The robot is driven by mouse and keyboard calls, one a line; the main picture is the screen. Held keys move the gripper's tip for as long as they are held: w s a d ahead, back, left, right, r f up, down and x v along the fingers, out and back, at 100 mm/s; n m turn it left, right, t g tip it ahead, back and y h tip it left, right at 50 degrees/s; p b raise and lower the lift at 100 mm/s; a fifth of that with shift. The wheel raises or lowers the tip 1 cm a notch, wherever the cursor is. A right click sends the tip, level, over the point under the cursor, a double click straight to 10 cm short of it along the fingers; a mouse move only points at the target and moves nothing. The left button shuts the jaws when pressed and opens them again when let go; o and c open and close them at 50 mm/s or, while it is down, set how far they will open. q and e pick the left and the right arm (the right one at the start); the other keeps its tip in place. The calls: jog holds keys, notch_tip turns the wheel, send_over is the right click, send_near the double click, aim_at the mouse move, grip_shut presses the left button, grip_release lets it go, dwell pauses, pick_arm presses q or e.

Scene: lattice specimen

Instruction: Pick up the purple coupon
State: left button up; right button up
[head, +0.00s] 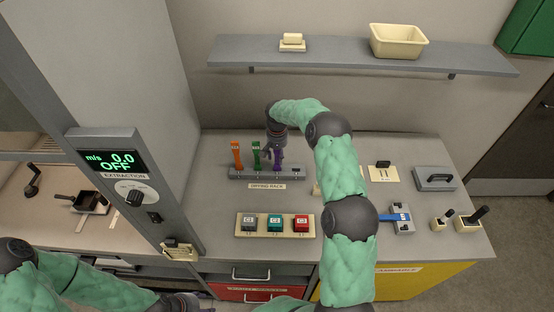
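The purple coupon (279,160) stands upright in the grey drying rack (245,173) on the bench, to the right of a green coupon (256,153) and an orange coupon (236,153). My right gripper (273,150) points down at the purple coupon from above and hides its upper part. The fingers are small and dark, so I cannot tell whether they are open or touch the coupon. My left arm lies at the bottom left, and its gripper end (185,302) is cut off by the frame edge.
A tray (262,235) with grey, teal and red blocks sits in front of the rack. A blue-handled tool (400,218), two small pots and a grey case (435,178) are at the right. A shelf (340,59) overhangs the back. The extraction panel (107,160) stands left.

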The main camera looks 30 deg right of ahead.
grip_shut()
jog(key=shift+r, duration=0.1)
jog(key=shift+r, duration=0.55)
notch_tip(320, 180, up, 2)
jog(key=shift+r+b, duration=0.1)
jog(key=shift+b, duration=0.2)
jog(key=s+a+r+b, duration=0.1)
jog(key=s+a+r, duration=0.5)
jog(key=a+r, duration=0.3)
jog(key=a, duration=0.3)
jog(key=shift+s+a+r, duration=0.2)
jog(key=shift+s+r, duration=0.05)
jog(key=shift+s, duration=0.1)
